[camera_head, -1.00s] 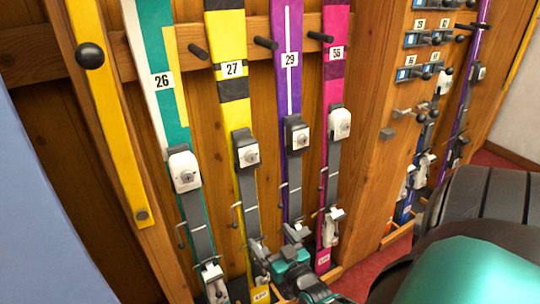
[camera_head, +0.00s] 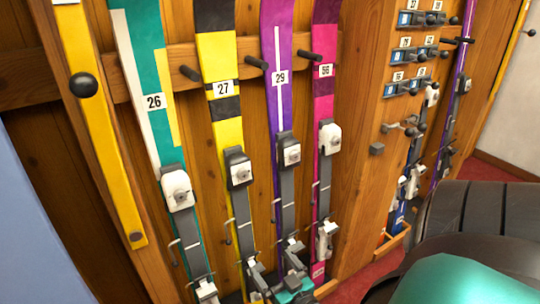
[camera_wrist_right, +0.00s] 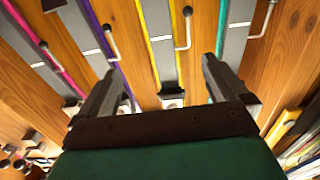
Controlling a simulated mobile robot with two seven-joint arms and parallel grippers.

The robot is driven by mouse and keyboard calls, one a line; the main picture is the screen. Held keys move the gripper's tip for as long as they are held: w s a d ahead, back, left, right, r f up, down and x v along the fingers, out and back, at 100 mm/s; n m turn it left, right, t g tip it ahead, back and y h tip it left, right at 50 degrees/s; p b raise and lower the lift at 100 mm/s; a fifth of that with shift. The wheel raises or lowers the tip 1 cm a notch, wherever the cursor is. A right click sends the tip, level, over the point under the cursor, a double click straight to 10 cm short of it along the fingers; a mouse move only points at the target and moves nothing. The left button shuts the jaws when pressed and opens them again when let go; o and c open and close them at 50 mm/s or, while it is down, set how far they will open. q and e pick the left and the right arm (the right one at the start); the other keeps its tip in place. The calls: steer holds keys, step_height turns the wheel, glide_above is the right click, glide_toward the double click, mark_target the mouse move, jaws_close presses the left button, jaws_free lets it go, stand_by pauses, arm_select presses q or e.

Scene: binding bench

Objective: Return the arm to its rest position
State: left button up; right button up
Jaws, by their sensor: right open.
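My right gripper (camera_head: 286,288) is at the bottom edge of the head view, low in front of the skis, partly cut off. In the right wrist view, its two dark fingers (camera_wrist_right: 160,68) are spread wide with nothing between them. Skis stand behind and beyond them. A dark and teal part of my own arm (camera_head: 465,270) fills the lower right of the head view. My left gripper is in neither view.
Upright skis line a wooden rack: teal 26 (camera_head: 148,62), yellow 27 (camera_head: 217,60), purple 29 (camera_head: 280,110) and pink 56 (camera_head: 322,100). Dark pegs (camera_head: 310,56) stick out between them. A wooden side panel (camera_head: 362,120) with hooks stands right. Red carpet (camera_head: 355,290) shows below.

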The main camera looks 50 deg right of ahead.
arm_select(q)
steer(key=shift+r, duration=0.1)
arm_select(e)
steer(key=shift+s+a, duration=0.1)
steer(key=shift+s, duration=0.15)
stand_by(0.3)
steer(key=s+a+r+n+g+y, duration=0.1)
steer(key=a+r+n+g+y, duration=0.15)
steer(key=a, duration=0.55)
steer(key=a+r+n+g+y, duration=0.1)
steer(key=a+n+g+y, duration=0.15)
steer(key=a, duration=0.55)
steer(key=s+a+r+n+g+y, duration=0.1)
steer(key=a+r+y, duration=0.1)
steer(key=a+y, duration=0.35)
arm_select(q)
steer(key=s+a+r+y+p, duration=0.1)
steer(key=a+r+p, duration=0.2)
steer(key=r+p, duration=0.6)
steer(key=p, duration=0.4)
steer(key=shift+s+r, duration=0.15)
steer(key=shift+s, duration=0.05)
arm_select(e)
step_height(320, 180, up, 9)
steer(key=s+h, duration=0.1)
steer(key=h, duration=0.2)
steer(key=shift+s+d, duration=0.4)
